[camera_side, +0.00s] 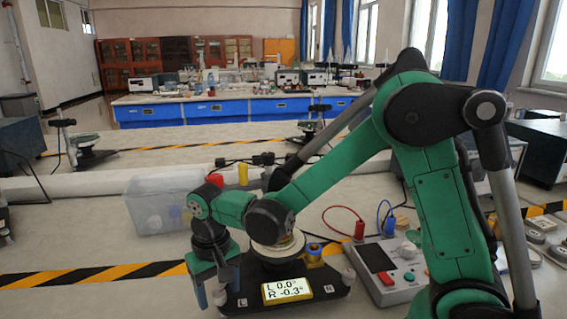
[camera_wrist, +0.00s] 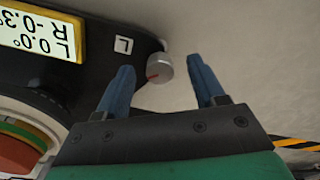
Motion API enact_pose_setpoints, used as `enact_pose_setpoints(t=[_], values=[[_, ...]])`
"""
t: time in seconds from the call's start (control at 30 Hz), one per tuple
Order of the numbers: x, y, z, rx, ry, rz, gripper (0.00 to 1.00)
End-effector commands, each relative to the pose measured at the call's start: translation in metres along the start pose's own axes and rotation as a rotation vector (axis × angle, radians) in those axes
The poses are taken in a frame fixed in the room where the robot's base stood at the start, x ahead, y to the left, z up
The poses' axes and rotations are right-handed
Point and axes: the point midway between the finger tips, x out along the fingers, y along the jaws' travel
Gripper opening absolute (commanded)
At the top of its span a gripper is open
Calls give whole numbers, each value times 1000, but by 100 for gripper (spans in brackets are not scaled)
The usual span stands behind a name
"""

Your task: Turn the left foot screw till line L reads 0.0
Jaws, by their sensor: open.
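The black levelling plate (camera_side: 262,273) has a lit display (camera_side: 287,290) reading L 0.0° and R -0.3°. The display also shows upside down in the wrist view (camera_wrist: 42,32). The left foot screw (camera_wrist: 160,68) is a grey knob with a red mark, beside the L label (camera_wrist: 123,45). My gripper (camera_wrist: 161,66) is open, with one blue finger on each side of the knob. Gaps show between knob and fingers. In the side view my gripper (camera_side: 217,287) is low at the plate's left end. The right foot screw (camera_side: 349,275) is at the other end.
A control box (camera_side: 385,268) with red and blue leads stands right of the plate. A clear plastic bin (camera_side: 152,208) is behind on the left. Black-and-yellow tape (camera_side: 120,274) crosses the table. The table front left is clear.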

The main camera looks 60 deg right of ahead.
Motion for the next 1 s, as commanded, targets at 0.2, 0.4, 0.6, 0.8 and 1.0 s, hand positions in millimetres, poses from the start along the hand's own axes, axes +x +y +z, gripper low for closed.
enact_pose_setpoints(t=[0.2,0.4,0.6,0.8,1.0], values=[[-19,0,0,0,0,0,63],[-44,0,0,0,0,0,63],[-56,0,0,0,0,0,63],[-56,0,0,0,0,0,63],[-61,4,2,-12,25,-12,63]])
